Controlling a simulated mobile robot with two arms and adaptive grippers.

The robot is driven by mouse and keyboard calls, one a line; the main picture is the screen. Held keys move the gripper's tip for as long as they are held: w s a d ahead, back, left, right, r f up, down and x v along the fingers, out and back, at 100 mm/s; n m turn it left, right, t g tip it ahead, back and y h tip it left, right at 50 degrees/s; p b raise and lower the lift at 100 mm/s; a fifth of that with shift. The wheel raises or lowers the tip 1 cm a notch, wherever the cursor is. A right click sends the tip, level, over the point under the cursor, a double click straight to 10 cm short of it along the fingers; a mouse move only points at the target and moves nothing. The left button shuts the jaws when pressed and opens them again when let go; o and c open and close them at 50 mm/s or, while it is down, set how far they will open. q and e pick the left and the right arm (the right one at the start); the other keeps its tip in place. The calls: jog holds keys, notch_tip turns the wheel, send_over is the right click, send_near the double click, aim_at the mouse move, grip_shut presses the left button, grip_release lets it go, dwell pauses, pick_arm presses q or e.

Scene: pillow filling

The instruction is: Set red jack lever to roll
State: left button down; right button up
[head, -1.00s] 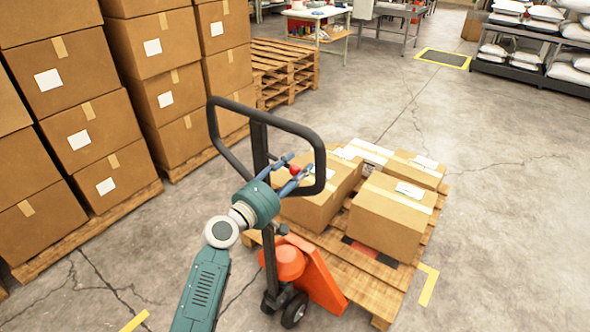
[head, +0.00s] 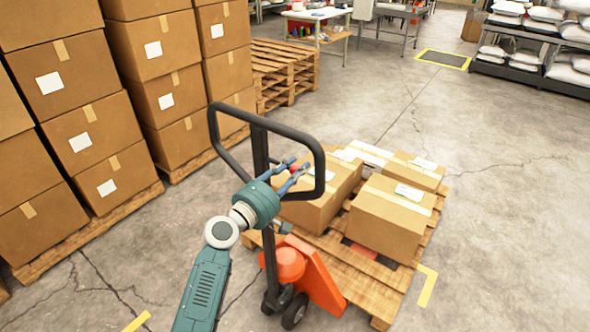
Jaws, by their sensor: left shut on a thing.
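The red jack lever (head: 294,168) is a small red knob inside the black loop handle (head: 262,120) of the orange pallet jack (head: 290,264). My left gripper (head: 299,167) reaches through the loop from the left and is shut on the lever, with blue fingers on either side of it. The fingers hide most of the lever, so its exact setting cannot be told. My right gripper is not in view.
The jack stands at a wooden pallet (head: 362,290) bearing several cartons (head: 392,215). Tall carton stacks (head: 65,75) on pallets line the left. Empty pallets (head: 285,72) stand behind. The concrete floor (head: 510,200) on the right is clear.

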pick_arm(q)
jog(key=shift+s+f, duration=0.1)
jog(key=shift+f, duration=0.3)
jog(key=c, duration=1.5)
grip_release()
jog(key=shift+d, duration=0.1)
jog(key=shift+r, duration=0.1)
jog(key=v, duration=1.2)
